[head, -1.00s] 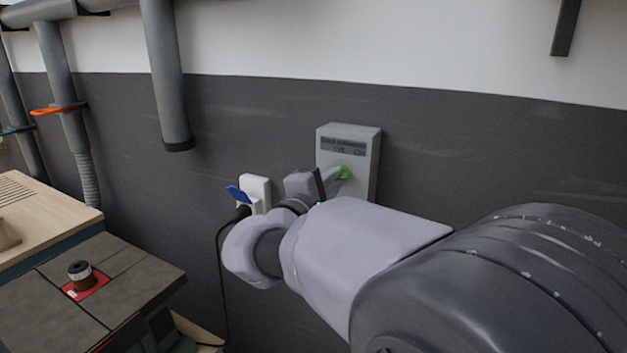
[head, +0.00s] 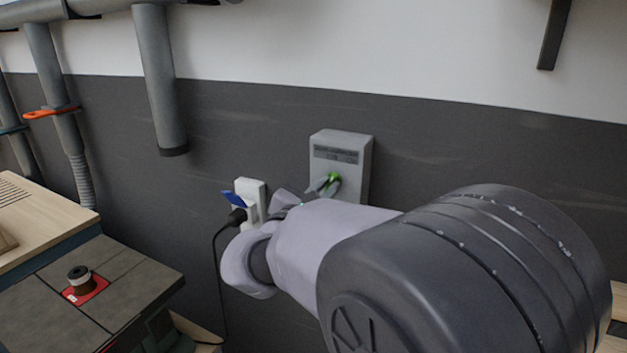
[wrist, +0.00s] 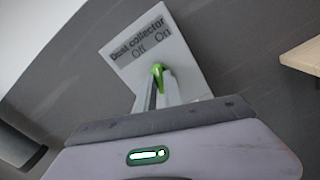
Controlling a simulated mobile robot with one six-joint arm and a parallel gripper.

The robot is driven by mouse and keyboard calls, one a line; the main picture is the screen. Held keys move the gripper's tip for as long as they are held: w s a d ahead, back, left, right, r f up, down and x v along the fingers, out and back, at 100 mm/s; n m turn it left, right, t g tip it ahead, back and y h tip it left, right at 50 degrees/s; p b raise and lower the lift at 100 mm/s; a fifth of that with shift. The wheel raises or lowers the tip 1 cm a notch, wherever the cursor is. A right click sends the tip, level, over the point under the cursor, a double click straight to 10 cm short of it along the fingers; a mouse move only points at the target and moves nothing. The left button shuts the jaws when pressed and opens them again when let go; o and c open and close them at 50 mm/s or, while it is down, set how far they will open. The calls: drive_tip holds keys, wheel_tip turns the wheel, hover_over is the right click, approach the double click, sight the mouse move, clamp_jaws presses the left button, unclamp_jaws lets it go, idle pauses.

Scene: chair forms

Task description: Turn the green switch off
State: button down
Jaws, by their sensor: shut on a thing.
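The green switch (wrist: 157,70) sits on a grey wall box (wrist: 188,62) labelled "Dust collector" with "Off" on the left and "On" on the right. The green switch (head: 334,178) and the box (head: 356,160) also show in the head view, on the dark wall. My gripper (wrist: 158,80) is at the box front, its fingers shut on the green switch. In the head view my gripper (head: 326,184) is partly hidden by my arm. The fingers cover the lower part of the switch, and its exact pointing direction is hard to tell.
A white socket (head: 250,192) with a blue-tabbed plug and black cable is on the wall left of the box. A machine table (head: 120,260) with a round knob stands at lower left. Grey pipes (head: 158,90) run down the wall at upper left.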

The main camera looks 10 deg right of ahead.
drive_tip(key=shift+n+p, duration=1.05)
drive_tip(key=shift+n, duration=0.85)
drive_tip(key=c, duration=1.5)
unclamp_jaws()
drive_tip(key=shift+o, duration=0.2)
drive_tip(key=p+v, duration=0.3)
drive_tip(key=v, duration=1.4)
drive_tip(key=shift+s, duration=0.15)
drive_tip(key=shift+a, duration=0.1)
